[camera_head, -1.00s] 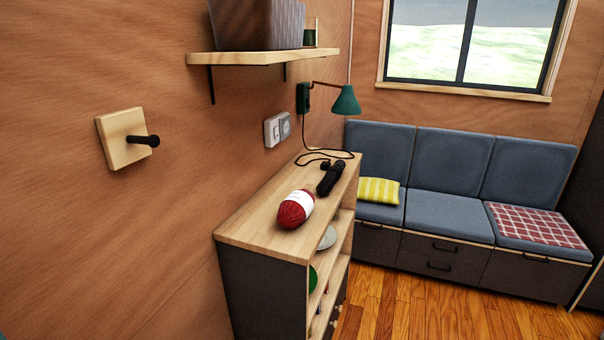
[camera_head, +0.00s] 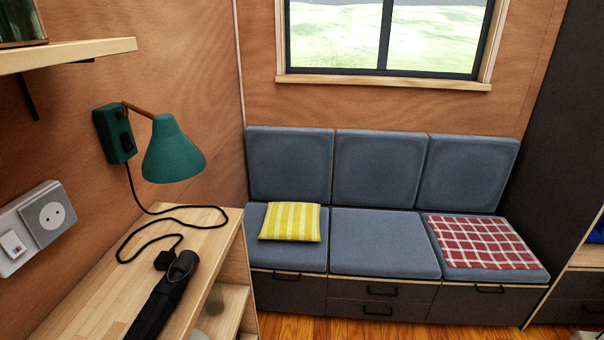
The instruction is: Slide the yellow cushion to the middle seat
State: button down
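The yellow striped cushion (camera_head: 291,221) lies flat on the left seat (camera_head: 262,251) of the blue-grey bench. The middle seat (camera_head: 384,243) is bare. A red and white checked cloth (camera_head: 481,243) lies on the right seat (camera_head: 530,274). My gripper is not in view, so its state and its distance from the cushion do not show.
A wooden shelf unit (camera_head: 190,240) stands at the left, close to the bench's left end, with a black object (camera_head: 165,300) and a cord on top. A green wall lamp (camera_head: 172,150) hangs above it. Dark drawers (camera_head: 384,292) are under the seats. Some wooden floor (camera_head: 290,327) shows in front.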

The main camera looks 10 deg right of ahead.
aim_at(283, 221)
jog(key=i+z, duration=0.1)
jog(key=i, duration=1.65)
jog(key=i+l+u, duration=0.1)
jog(key=i+u, duration=0.25)
jog(key=i, duration=0.2)
jog(key=i+l+u, duration=0.75)
jog(key=i, duration=0.25)
